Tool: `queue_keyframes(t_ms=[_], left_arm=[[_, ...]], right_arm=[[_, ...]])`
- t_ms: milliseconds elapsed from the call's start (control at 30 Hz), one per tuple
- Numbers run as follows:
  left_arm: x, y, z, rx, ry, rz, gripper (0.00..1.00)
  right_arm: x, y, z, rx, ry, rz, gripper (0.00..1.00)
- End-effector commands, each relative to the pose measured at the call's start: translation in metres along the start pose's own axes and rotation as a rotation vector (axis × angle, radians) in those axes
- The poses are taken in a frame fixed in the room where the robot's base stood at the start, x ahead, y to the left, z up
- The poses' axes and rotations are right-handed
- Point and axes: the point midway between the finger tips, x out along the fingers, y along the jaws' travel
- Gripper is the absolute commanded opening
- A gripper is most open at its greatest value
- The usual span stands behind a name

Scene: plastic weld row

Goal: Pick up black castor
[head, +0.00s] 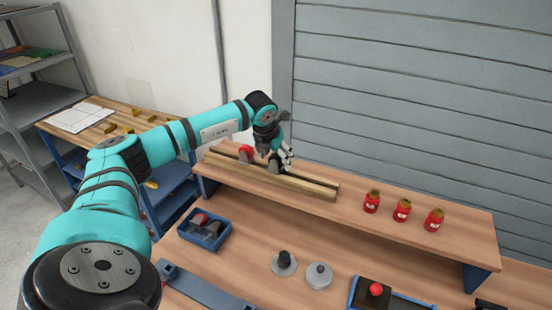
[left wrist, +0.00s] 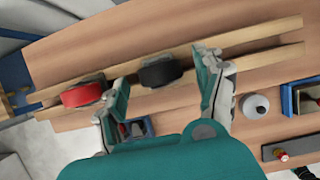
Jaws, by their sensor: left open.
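The black castor (left wrist: 160,72) sits between two wooden rails (left wrist: 255,38) on the raised shelf. In the left wrist view it lies between the spread fingers of my left gripper (left wrist: 162,88). The fingers are open and I cannot tell whether they touch it. In the head view my left gripper (head: 278,160) is over the rails and partly hides the black castor (head: 273,166). A red castor (head: 246,153) sits on the same rails to the left; it also shows in the left wrist view (left wrist: 83,94). My right gripper is not in view.
Several red jars (head: 402,210) stand on the shelf (head: 345,213) to the right. Below are a blue bin (head: 205,232) with castors, two round grey pieces (head: 318,275) and a blue tray (head: 420,303) with a red knob. A slatted grey wall (head: 420,90) stands behind.

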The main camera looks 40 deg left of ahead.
Motion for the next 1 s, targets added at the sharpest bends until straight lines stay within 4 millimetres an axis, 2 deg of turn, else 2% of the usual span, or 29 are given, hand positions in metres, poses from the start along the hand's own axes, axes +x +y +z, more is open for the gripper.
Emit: queue_keyframes(t_ms=[33, 200, 433, 900, 933, 1000], left_arm=[[0.005, -0.001, 0.001, 0.000, 0.004, -0.001, 0.70], [0.021, 0.000, 0.001, 0.000, 0.000, 0.000, 0.70], [0.023, 0.000, 0.000, 0.000, -0.001, 0.000, 0.70], [0.023, 0.000, 0.000, 0.000, -0.001, 0.000, 0.09], [0.023, 0.000, 0.000, 0.000, -0.001, 0.000, 0.05], [0.022, 0.000, 0.001, 0.000, -0.002, -0.001, 0.05]], right_arm=[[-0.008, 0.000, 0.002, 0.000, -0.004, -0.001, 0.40], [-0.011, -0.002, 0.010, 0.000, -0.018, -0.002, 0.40], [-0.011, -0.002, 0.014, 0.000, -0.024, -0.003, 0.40], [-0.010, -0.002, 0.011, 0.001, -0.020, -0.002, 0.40], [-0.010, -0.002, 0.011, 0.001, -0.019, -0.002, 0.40], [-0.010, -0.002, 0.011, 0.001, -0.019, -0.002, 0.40]])
